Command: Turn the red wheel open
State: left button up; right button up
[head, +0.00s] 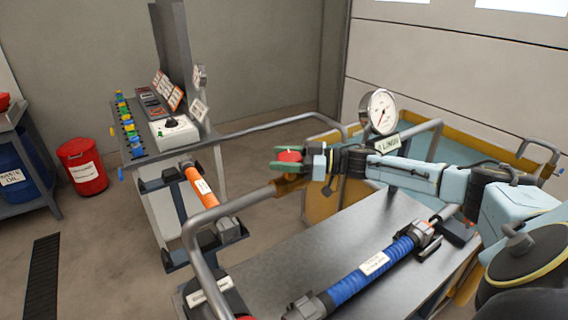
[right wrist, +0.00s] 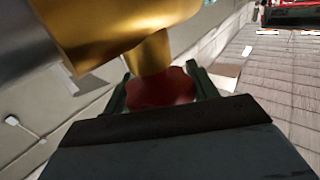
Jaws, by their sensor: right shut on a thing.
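The red wheel (head: 290,156) sits on a brass valve body (head: 288,186) at the pipe end near the middle of the head view. My right gripper (head: 283,160) reaches in from the right, and its green fingers are shut on the wheel, one on each side. In the right wrist view the red wheel (right wrist: 160,88) lies between the two fingers, with the brass body (right wrist: 115,30) beyond it. How far the wheel is turned cannot be told. My left gripper is not in view.
A metal bench (head: 310,255) carries a blue hose (head: 370,268). Grey rails (head: 203,215) and an orange cylinder (head: 198,182) stand left of the valve. A pressure gauge (head: 378,111) rises behind my right arm. A red bucket (head: 82,166) stands on open floor at left.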

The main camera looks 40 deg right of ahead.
jog(key=n+g+y+b, duration=0.1)
jog(key=n+g+b, duration=0.1)
jog(key=n+g+y+b, duration=0.1)
jog(key=g+y, duration=0.1)
jog(key=shift+s+a+f+n+g+y+b, duration=0.1)
jog(key=shift+s+a+n+g+y+b, duration=0.05)
jog(key=shift+n+g+y+b, duration=0.2)
jog(key=shift+n+g+b, duration=0.25)
jog(key=shift+g+b, duration=0.05)
jog(key=shift+g, duration=0.05)
jog(key=shift+s+a+n+g+y+b, duration=0.1)
jog(key=shift+s+n+g+y+b, duration=0.05)
jog(key=shift+n+g+y+b, duration=0.45)
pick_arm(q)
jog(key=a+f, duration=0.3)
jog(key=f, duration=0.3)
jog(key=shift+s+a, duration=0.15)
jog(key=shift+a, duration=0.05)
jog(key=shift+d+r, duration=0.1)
pick_arm(e)
jog(key=o, duration=1)
jog(key=shift+c, duration=0.2)
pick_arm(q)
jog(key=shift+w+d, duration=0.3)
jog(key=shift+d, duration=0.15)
pick_arm(e)
jog(key=shift+o, duration=0.2)
